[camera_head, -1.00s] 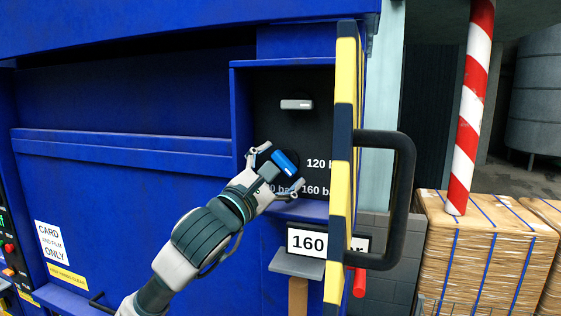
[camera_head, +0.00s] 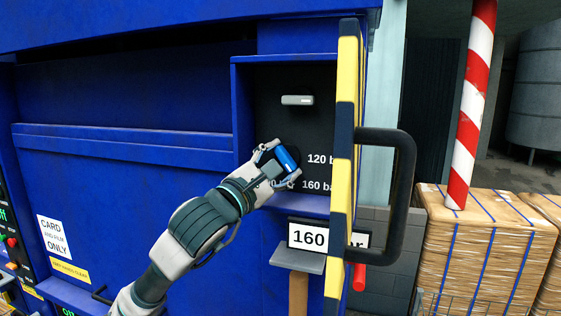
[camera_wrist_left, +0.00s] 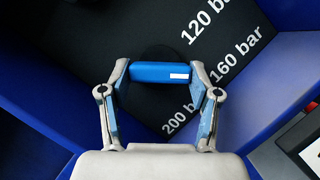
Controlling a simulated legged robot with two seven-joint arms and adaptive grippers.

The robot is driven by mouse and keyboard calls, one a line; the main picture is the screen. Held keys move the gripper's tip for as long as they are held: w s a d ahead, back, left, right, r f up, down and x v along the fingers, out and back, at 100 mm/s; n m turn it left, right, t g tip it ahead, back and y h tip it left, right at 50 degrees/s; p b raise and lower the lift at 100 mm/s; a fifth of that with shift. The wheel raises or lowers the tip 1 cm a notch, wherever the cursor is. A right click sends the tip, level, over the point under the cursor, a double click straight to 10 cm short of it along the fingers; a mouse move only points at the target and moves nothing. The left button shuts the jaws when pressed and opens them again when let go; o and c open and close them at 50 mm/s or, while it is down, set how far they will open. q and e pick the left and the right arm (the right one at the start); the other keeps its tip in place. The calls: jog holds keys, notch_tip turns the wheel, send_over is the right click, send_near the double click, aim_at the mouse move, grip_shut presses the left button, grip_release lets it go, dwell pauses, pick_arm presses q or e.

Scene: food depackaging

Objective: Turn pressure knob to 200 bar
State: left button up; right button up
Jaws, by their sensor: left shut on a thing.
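The blue pressure knob (camera_head: 287,160) sits on a dark panel inside a blue recess. It also shows in the left wrist view (camera_wrist_left: 160,73), with a white mark at its right end, towards the start of the 160 bar label (camera_wrist_left: 236,57). The 200 bar label (camera_wrist_left: 180,118) is below that. My left gripper (camera_head: 281,166) is shut on the knob, one finger at each end; the fingers also show in the left wrist view (camera_wrist_left: 160,80). A display (camera_head: 310,237) reads 160, partly hidden by the striped door edge. My right gripper is not in view.
A yellow-and-black door edge (camera_head: 344,150) with a black handle (camera_head: 404,200) stands just right of the recess. A grey lever (camera_head: 297,100) is above the knob. A grey shelf (camera_head: 298,259) lies under the display. Strapped cardboard (camera_head: 485,255) stands at right.

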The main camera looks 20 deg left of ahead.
pick_arm(q)
jog(key=m+g+p, duration=0.1)
jog(key=m, duration=0.1)
jog(key=m+g+p, duration=0.1)
jog(key=m+p, duration=0.1)
jog(key=m, duration=0.1)
jog(key=shift+r+h, duration=0.15)
jog(key=shift+h, duration=0.15)
jog(key=shift+m+g, duration=0.3)
jog(key=shift+m, duration=0.5)
jog(key=shift+m+g+p, duration=0.3)
jog(key=shift+m+p, duration=0.05)
jog(key=shift+m, duration=0.25)
jog(key=shift+w+f, duration=0.1)
jog(key=shift+f, duration=0.2)
jog(key=o, duration=1.1)
jog(key=shift+o, duration=0.2)
jog(key=shift+r, duration=0.15)
